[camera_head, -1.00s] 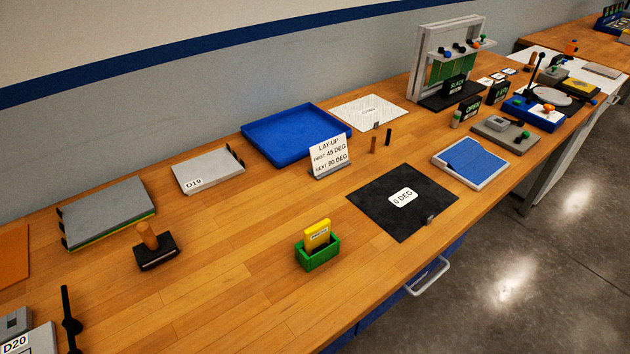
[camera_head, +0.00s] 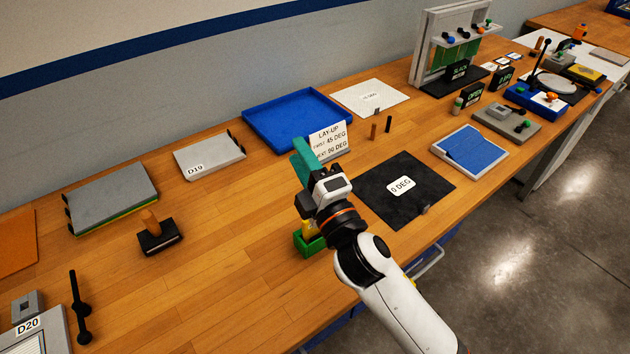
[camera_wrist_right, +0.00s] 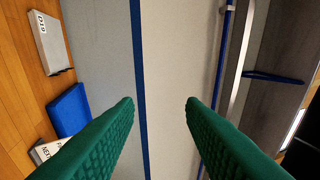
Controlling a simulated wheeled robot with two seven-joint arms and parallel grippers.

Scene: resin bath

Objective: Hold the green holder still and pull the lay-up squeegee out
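The green holder (camera_head: 307,247) stands on the bench near its front edge, partly hidden by my right arm. The yellow lay-up squeegee (camera_head: 307,228) stands in it; only a small part shows beside my right wrist. My right gripper (camera_head: 303,160) is above and beyond the holder in the head view, its green fingers pointing toward the back wall. In the right wrist view my right gripper (camera_wrist_right: 160,105) is open, with nothing between the fingers. Holder and squeegee do not show there. My left gripper is not in view.
A black 0 DEG sheet (camera_head: 428,194) lies right of the holder. A lay-up sign (camera_head: 327,140) and a blue tray (camera_head: 262,126) are behind. A wooden-handled block (camera_head: 159,239) stands left. The bench between that block and the holder is clear.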

